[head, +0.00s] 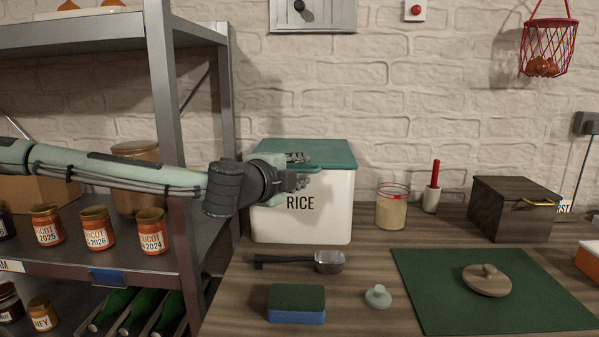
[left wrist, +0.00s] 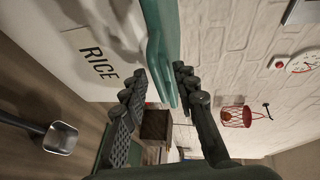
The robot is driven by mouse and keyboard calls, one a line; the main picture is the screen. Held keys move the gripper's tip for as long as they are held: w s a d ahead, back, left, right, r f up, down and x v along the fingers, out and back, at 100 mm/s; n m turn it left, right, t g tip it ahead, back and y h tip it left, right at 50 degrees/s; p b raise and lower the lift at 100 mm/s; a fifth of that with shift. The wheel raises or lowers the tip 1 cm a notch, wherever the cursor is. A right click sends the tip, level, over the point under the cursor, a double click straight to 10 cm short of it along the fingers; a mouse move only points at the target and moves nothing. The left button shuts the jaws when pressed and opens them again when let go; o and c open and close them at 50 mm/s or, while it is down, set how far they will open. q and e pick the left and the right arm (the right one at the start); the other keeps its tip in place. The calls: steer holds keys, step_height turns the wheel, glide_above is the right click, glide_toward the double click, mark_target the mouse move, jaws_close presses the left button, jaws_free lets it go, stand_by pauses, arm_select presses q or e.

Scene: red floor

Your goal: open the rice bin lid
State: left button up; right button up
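The white rice bin (head: 320,215), marked RICE, stands on the counter against the brick wall. Its green lid (head: 325,150) lies flat on top and looks closed. My left gripper (head: 302,170) comes in from the left at the bin's upper front, level with the lid's front edge. In the left wrist view the gripper (left wrist: 160,72) has its two fingers apart, with the lid's green front lip (left wrist: 163,45) reaching between them. Gaps show beside the lip, so it does not look clamped. The gripper hides part of the bin's front. My right gripper is not in view.
A scoop (head: 328,262), a sponge (head: 296,303) and a small pale green knob (head: 378,296) lie in front. A jar (head: 391,208) and a dark box (head: 512,208) stand right. A metal shelf (head: 190,250) with jars is close on the left. The wall above the lid is mostly clear.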

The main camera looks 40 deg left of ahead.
arm_select(q)
steer(key=shift+c, duration=0.2)
jaws_close()
steer(key=shift+f, duration=0.1)
steer(key=shift+f, duration=0.1)
